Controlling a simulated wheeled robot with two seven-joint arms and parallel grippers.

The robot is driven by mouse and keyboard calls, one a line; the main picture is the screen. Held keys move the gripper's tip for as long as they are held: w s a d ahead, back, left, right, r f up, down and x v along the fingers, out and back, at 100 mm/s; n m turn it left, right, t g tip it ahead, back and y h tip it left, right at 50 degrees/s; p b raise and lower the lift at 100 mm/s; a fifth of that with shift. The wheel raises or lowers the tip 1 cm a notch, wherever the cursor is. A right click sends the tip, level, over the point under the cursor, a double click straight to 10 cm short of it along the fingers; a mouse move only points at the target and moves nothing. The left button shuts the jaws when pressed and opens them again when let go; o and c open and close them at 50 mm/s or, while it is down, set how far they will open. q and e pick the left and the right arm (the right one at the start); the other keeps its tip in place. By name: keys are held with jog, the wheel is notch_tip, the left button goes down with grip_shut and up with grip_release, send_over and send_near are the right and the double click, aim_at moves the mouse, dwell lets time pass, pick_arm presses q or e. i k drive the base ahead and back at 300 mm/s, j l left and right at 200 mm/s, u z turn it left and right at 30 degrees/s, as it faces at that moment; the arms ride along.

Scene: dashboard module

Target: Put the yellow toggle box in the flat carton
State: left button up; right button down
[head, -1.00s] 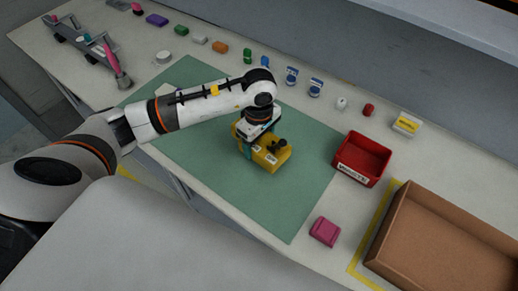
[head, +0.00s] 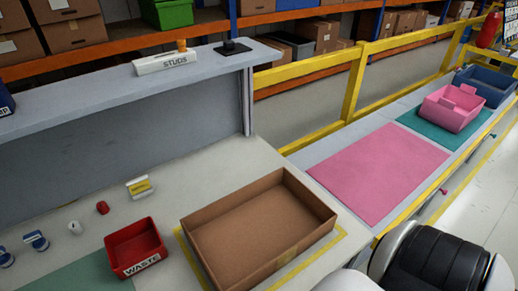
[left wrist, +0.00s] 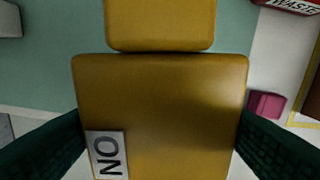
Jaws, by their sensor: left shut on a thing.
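The yellow toggle box (left wrist: 165,120) fills the middle of the left wrist view, with a white label reading "NO" at its lower left. My left gripper (left wrist: 160,145) is shut on it, one dark finger against each side. The green mat lies below the box. The flat carton (head: 262,225) is an open, empty brown cardboard tray in the middle of the head view. My left gripper and the box are outside the head view now. My right gripper is in neither view.
A red waste bin (head: 135,248) stands left of the carton. A pink block (left wrist: 266,104) lies right of the box in the left wrist view. Small parts line the bench's back. A pink mat (head: 378,172) and pink bin (head: 452,108) are farther right.

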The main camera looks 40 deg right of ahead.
aim_at(249, 220)
jog(key=j+z, duration=0.1)
jog(key=z, duration=0.4)
jog(key=j+z, duration=0.1)
jog(key=z, duration=0.4)
jog(key=k+z, duration=0.1)
jog(key=z, duration=0.4)
jog(key=j+z, duration=0.1)
jog(key=z, duration=0.4)
jog(key=k+z, duration=0.1)
jog(key=z, duration=0.35)
